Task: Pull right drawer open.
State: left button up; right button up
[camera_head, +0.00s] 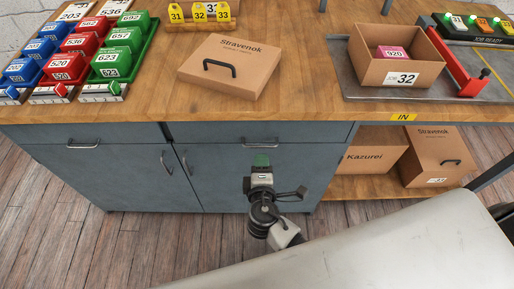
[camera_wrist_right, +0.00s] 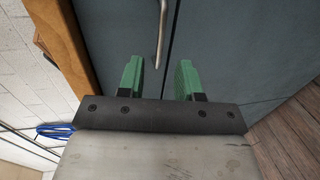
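The right drawer (camera_head: 210,132) is a blue-grey front under the wooden worktop, and it looks shut. Its silver bar handle (camera_head: 259,143) is near the drawer's middle. My right gripper (camera_head: 261,160), with green fingers, is in front of the cabinet just below this handle in the head view. In the right wrist view the gripper (camera_wrist_right: 159,80) is open and empty. The handle (camera_wrist_right: 162,30) shows there ahead of the fingertips, in line with the gap between them, and no contact is visible. My left gripper is not in view.
The left drawer (camera_head: 60,133) and two cabinet doors (camera_head: 150,175) look shut. Boxes sit on the shelf at right. The floor before the cabinet is clear.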

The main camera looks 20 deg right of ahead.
aim_at(261, 147)
jog(key=x, duration=0.8)
jog(key=shift+w, duration=0.1)
grip_shut()
